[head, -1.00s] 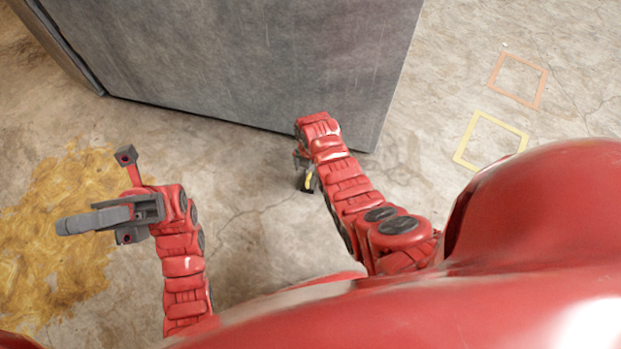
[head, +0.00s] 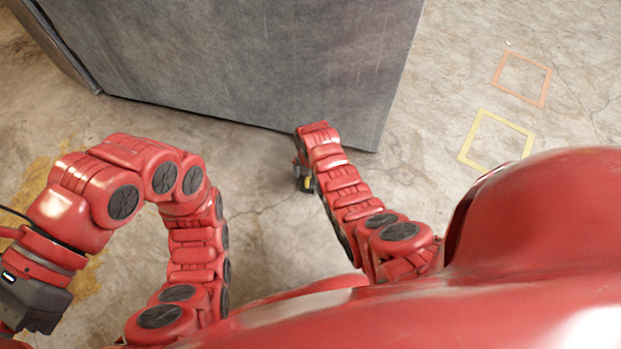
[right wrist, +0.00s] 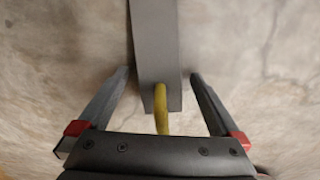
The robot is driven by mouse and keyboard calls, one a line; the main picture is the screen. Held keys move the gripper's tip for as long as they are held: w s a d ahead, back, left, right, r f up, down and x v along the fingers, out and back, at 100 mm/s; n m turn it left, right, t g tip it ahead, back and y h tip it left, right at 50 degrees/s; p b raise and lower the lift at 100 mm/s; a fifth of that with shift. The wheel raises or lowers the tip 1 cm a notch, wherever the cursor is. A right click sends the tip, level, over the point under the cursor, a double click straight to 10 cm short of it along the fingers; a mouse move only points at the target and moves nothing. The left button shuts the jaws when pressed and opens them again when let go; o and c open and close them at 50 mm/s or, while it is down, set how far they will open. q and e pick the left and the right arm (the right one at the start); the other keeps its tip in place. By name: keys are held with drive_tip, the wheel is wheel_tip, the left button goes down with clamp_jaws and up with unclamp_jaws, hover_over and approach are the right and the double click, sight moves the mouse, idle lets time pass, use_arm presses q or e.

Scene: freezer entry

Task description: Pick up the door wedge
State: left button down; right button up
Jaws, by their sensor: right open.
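The door wedge (right wrist: 156,45) is a long grey piece with a yellow strip or loop at its near end, on the floor in the right wrist view. My right gripper (right wrist: 160,76) is open, with one finger on each side of the wedge's near end and a gap on both sides. In the head view my right gripper (head: 303,176) is small and mostly hidden by my right arm, with a bit of yellow beside it. My left arm is bent toward the left edge; its fingers are out of the picture.
A large grey panel or door (head: 250,65) stands just beyond my right gripper. An orange square outline (head: 523,79) and a yellow one (head: 497,138) mark the floor at the right. A yellow-brown stain (head: 35,185) lies at the left. The concrete floor between is clear.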

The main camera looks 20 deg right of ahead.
drive_tip(key=shift+c, duration=0.2)
clamp_jaws()
idle(0.4)
